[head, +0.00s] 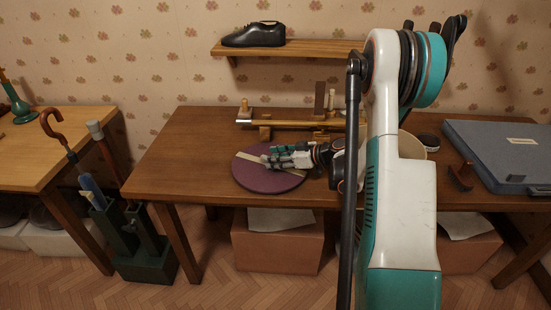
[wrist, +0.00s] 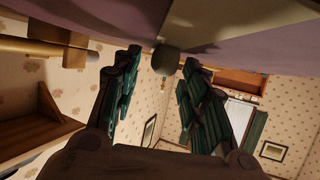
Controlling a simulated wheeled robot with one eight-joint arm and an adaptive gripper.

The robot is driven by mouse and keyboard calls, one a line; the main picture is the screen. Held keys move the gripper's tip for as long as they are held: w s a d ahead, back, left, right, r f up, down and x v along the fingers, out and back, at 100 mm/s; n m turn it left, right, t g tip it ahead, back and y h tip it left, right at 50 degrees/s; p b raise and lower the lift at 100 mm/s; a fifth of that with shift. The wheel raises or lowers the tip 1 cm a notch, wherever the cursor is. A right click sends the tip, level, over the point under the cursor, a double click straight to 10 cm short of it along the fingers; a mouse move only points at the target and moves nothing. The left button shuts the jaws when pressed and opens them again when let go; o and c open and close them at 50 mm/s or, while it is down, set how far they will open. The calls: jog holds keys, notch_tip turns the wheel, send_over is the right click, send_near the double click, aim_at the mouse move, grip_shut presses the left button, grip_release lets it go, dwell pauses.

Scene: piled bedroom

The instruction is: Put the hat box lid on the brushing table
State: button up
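A round purple lid with a beige band (head: 262,184), which looks like the hat box lid, lies on the brown wooden table (head: 170,178). I cannot tell whether this is the brushing table. My gripper (head: 270,158) reaches in from the right, low over the lid. In the wrist view the purple lid (wrist: 120,14) fills the top edge, with a dark round knob (wrist: 165,60) below it. The fingers of my gripper (wrist: 163,62) are apart, one on each side of the knob, with a gap at least on the left. My arm hides part of the table.
A small wooden rack (head: 290,122) stands behind the lid. A blue case (head: 505,150) and a cream round container (head: 413,147) are to the right. A shelf with a black shoe (head: 254,36) hangs above. A lighter table (head: 40,150) and an umbrella stand (head: 145,258) are left.

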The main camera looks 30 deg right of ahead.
jog(key=p+v, duration=0.4)
jog(key=v, duration=0.8)
